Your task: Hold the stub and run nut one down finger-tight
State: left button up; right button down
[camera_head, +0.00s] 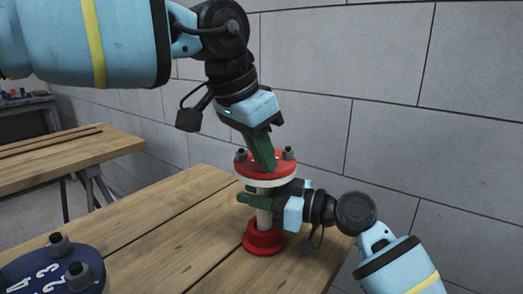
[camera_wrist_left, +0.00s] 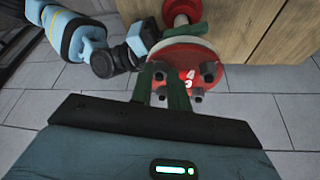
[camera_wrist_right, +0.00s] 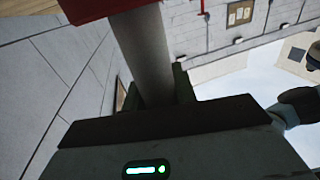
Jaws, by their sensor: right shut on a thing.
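The stub stands upright on the wooden table, with a grey pipe (camera_head: 264,217), a red foot (camera_head: 264,242) and a red top flange (camera_head: 283,168) above a white ring (camera_head: 277,181). Dark nuts stand on the top flange; two show in the head view, one at left (camera_head: 241,155) and one at right (camera_head: 289,153). My left gripper (camera_head: 266,161) points down at the top flange. In the left wrist view its green fingers (camera_wrist_left: 161,84) are apart, with a nut (camera_wrist_left: 159,73) at the gap; contact is unclear. My right gripper (camera_head: 250,199) is shut on the pipe (camera_wrist_right: 146,52) below the flange.
A dark blue flange (camera_head: 28,276) with white numbers and grey nuts lies at the table's front left. The table (camera_head: 165,235) is bare between it and the stub. A grey block wall (camera_head: 400,140) stands behind, and another wooden bench (camera_head: 75,157) is at the left.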

pick_arm(q)
grip_shut()
jog(key=m, duration=0.2)
jog(key=m+g, duration=0.1)
jog(key=m, duration=0.1)
jog(key=shift+w+m+g+h, duration=0.2)
jog(key=shift+m+g+h, duration=0.1)
jog(key=m, duration=0.2)
jog(key=m+g, duration=0.1)
jog(key=m, duration=0.1)
jog(key=m+g, duration=0.1)
jog(key=m, duration=0.1)
jog(key=shift+w, duration=0.4)
jog(key=shift+m+g, duration=0.3)
jog(key=o, duration=0.6)
grip_release()
jog(key=shift+o, duration=0.2)
